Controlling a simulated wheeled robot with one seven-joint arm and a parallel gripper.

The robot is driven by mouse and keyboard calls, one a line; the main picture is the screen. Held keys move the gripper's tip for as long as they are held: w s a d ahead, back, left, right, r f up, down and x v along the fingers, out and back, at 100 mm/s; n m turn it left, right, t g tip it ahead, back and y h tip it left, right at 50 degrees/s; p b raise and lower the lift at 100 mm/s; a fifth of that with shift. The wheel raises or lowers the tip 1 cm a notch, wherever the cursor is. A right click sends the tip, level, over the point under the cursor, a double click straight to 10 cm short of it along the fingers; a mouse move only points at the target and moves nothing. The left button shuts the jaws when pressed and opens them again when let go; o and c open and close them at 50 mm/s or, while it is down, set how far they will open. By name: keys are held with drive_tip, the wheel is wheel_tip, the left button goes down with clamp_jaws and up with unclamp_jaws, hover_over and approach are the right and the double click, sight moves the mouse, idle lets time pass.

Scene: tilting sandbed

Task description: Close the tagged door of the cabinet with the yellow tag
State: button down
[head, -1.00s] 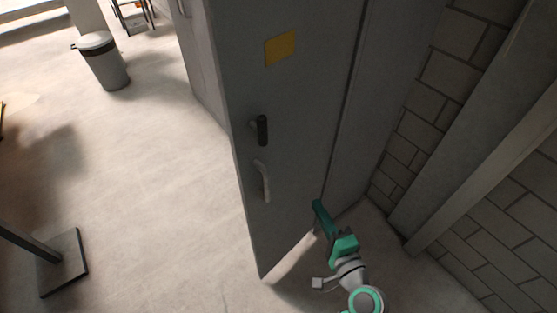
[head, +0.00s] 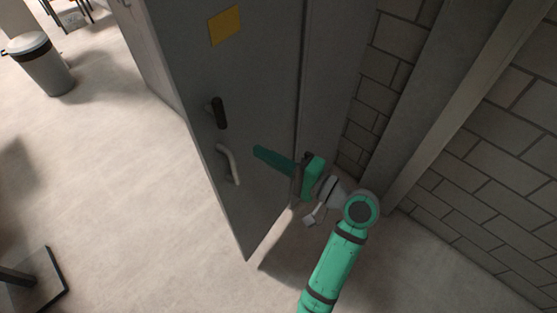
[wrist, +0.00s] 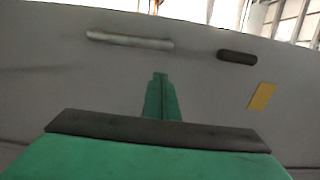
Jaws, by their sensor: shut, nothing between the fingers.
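The tagged door (head: 262,90) is a tall grey panel standing open, its free edge out to the left over the floor. A yellow tag (head: 224,26) is high on its face. A black handle (head: 218,113) and a pale grey pull handle (head: 229,164) sit near the free edge. My gripper (head: 257,151) is shut and empty. It points left at the tagged face, right of the pale handle. In the wrist view the fingers (wrist: 160,78) lie in front of the door face (wrist: 60,65), below the pale handle (wrist: 130,40). I cannot tell whether they touch it.
A grey panel (head: 333,90) stands right of the door, before a block wall (head: 400,50) and a slanting beam (head: 455,110). A bin (head: 42,68) stands at the upper left and a dark base plate (head: 40,285) at the lower left. The floor left of the door is clear.

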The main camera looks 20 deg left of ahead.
sight(231, 136)
drive_tip(key=x, duration=0.7)
drive_tip(key=shift+a, duration=0.15)
